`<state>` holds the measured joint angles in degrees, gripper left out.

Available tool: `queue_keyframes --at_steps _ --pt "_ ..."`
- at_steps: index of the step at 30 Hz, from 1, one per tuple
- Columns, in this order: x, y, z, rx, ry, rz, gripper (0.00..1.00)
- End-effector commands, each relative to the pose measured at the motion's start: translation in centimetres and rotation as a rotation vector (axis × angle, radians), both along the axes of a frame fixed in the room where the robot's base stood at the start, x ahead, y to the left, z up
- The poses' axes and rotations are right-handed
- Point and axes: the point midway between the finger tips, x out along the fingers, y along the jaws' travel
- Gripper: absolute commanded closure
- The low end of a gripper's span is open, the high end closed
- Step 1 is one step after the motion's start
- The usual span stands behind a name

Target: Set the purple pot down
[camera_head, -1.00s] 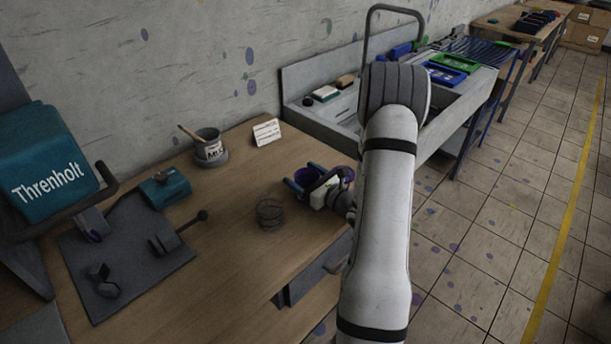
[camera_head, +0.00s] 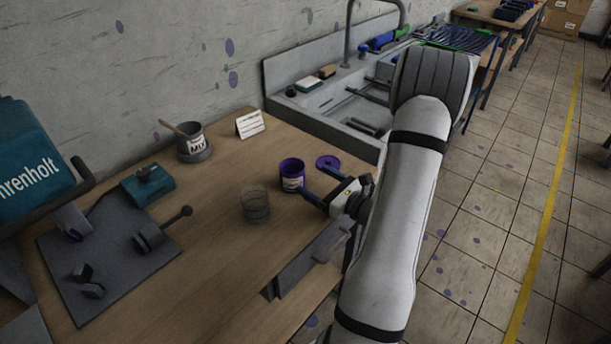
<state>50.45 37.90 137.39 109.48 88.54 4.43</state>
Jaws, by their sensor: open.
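The purple pot (camera_head: 292,176) stands upright on the wooden bench (camera_head: 215,240), with its dark open top facing up and a pale label on its side. My gripper (camera_head: 321,185) is open just to the right of the pot, with its fingers pointing towards it. The pot is outside the grip; whether a fingertip still touches its side I cannot tell. A flat purple disc (camera_head: 328,162), like a lid, lies on the bench behind the gripper.
A grey MIX pot (camera_head: 192,143) and a white card (camera_head: 251,124) stand at the back. A dark mat (camera_head: 110,265) with tools lies left. A sink (camera_head: 335,100) adjoins the bench's far end.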

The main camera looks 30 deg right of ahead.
Motion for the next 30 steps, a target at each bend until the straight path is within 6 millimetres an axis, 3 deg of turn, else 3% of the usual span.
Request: queue_keyframes --at_steps 5,8,11,14,15,18,21,25,30 --pt "-1.2 -0.1 0.2 -0.006 0.000 0.011 0.15" --pt "-1.1 2.2 1.2 -0.050 0.000 0.104 0.15" --pt "-1.3 6.9 3.1 -0.153 -0.001 0.295 0.15" --pt "-2.8 12.9 4.8 -0.316 -0.003 0.556 0.15" --pt "-3.9 15.2 5.4 -0.397 -0.006 0.667 0.15" --pt "-7.1 19.5 6.1 -0.609 -0.020 0.929 0.15" --pt "-10.5 22.2 6.5 -0.849 -0.047 1.166 0.15" --pt "-14.3 23.2 6.8 -1.198 -0.108 1.432 0.15" --pt "-16.9 22.0 8.3 -1.693 -0.230 1.676 0.15"
